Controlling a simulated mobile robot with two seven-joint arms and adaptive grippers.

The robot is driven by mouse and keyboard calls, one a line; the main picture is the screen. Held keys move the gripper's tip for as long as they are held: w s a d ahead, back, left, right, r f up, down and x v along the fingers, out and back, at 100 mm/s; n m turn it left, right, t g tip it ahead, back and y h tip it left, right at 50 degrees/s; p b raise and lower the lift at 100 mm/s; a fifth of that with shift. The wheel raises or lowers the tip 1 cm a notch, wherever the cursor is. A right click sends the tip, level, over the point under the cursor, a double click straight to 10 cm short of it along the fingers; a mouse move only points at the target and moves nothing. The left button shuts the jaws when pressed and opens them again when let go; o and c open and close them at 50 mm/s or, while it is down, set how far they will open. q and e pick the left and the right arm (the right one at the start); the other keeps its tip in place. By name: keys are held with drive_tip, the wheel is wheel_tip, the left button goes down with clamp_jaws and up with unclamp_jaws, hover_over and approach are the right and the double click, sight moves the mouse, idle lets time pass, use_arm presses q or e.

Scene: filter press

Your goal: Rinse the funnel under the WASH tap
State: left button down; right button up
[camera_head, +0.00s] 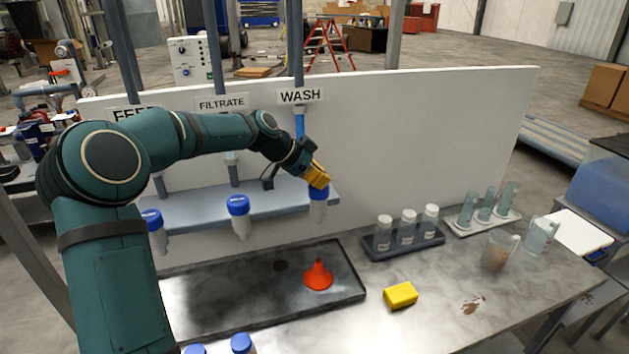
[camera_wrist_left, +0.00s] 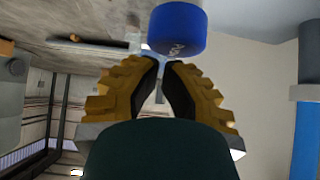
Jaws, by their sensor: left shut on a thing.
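The orange funnel (camera_head: 318,276) stands wide end down on the dark, low-rimmed tray (camera_head: 220,318), near its right end. The blue-capped fitting under the WASH sign, which I take for the WASH tap (camera_head: 318,209), has a pale tapered body at the shelf edge, above the funnel. My left gripper (camera_head: 318,181) has yellow fingers and is at its blue cap. In the left wrist view the cap (camera_wrist_left: 177,28) is at the fingertips, which look closed together; the exact contact is hidden. I see no water running. My right gripper is not in view.
Two similar blue-capped fittings (camera_head: 238,206) line the shelf (camera_head: 275,198) to the left. A yellow sponge-like block (camera_head: 401,295) lies right of the tray. Capped jars stand in a dark rack (camera_head: 402,245), with beakers (camera_head: 499,250) farther right. The front right counter is mostly clear.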

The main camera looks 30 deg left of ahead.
use_arm(q)
wheel_tip(320, 180, up, 2)
drive_tip(key=shift+r+p, duration=0.1)
drive_tip(key=shift+p, duration=0.2)
drive_tip(key=b+v, duration=0.1)
drive_tip(key=v, duration=0.8)
drive_tip(key=shift+s+a+r, duration=0.2)
drive_tip(key=shift+s+a, duration=0.05)
drive_tip(key=shift+s, duration=0.05)
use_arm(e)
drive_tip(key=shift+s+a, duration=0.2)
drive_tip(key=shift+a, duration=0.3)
use_arm(q)
drive_tip(key=shift+f, duration=0.1)
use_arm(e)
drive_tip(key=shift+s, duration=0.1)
